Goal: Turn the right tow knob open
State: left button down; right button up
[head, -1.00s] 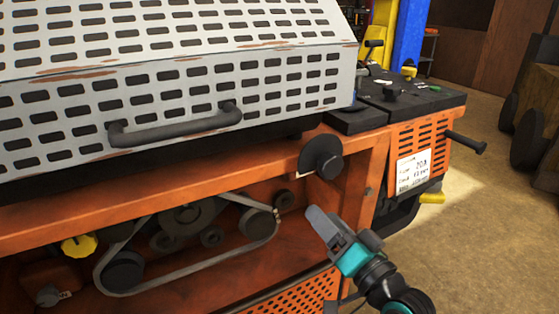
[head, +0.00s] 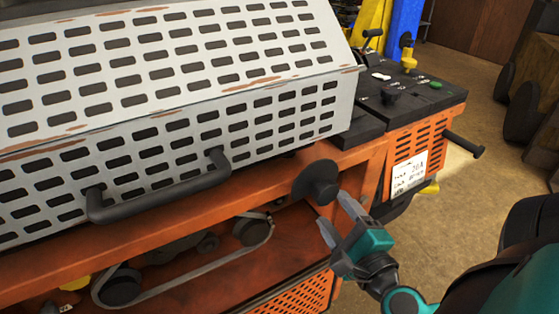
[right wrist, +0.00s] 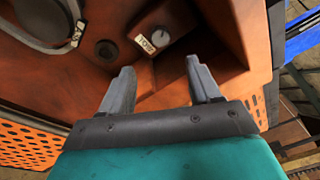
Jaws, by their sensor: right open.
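The right tow knob is a dark grey round knob with a wide flange (head: 316,183) on the orange front frame, below the right end of the slotted cover. My right gripper (head: 335,213) is open and empty, just in front of and to the lower right of the knob. My left gripper is not in view.
The slotted grey cover (head: 170,130) has a dark handle (head: 160,190). A belt (head: 210,262) runs over pulleys in the open bay below. A dark rod (head: 463,144) sticks out at the right. Open floor (head: 490,190) lies to the right.

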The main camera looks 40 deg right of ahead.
jog(key=p+x, duration=0.1)
jog(key=x, duration=1.2)
jog(key=shift+d, duration=0.15)
jog(key=shift+c, duration=0.2)
jog(key=c, duration=1)
